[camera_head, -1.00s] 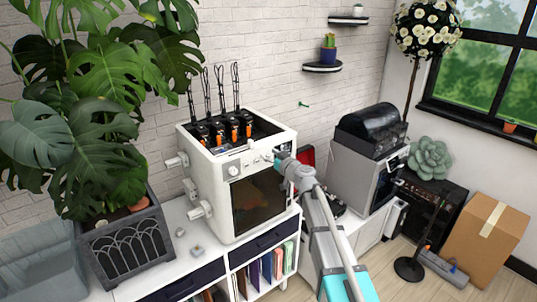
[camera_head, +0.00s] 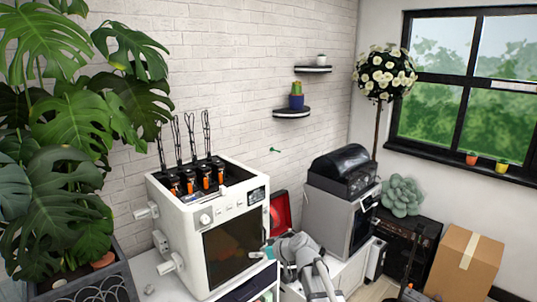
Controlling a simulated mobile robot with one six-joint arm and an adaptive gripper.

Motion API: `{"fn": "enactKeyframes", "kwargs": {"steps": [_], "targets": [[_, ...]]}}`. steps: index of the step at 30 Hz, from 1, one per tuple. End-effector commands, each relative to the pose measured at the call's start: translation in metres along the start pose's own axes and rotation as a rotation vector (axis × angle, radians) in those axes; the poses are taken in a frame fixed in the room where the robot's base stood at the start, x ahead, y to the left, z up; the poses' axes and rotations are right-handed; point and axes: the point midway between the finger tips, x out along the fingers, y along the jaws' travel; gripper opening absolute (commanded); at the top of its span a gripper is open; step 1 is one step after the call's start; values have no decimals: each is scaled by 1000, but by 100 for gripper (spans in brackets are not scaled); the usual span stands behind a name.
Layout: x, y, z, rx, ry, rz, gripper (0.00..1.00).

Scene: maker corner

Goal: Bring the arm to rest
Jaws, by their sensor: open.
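My arm (camera_head: 305,266) reaches up from the bottom of the view, bent and folded low, in front of the gap between the white 3D printer (camera_head: 212,228) and the grey machine with a black lid. My gripper (camera_head: 268,252) is at its left end, by the lower right of the printer's dark door. It is small and seen only in part, but it is open, and I see nothing held in it. I cannot tell whether it touches the printer.
A large potted plant (camera_head: 62,140) fills the left side. The grey machine (camera_head: 338,213) stands right of my arm, with a red object (camera_head: 281,211) between it and the printer. A cardboard box (camera_head: 464,262) stands at the lower right. Small wall shelves (camera_head: 292,113) hang above.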

Motion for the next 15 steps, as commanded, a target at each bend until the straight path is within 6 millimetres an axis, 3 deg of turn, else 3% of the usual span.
{"fn": "enactKeyframes", "kwargs": {"steps": [1, 3, 8, 15], "targets": [[-9, -3, 25, 32, -64, 9, 60], [-20, -2, 53, 83, -156, 30, 60], [-50, 0, 117, 215, -367, 112, 60], [-112, 4, 205, 444, -656, 331, 60]]}}
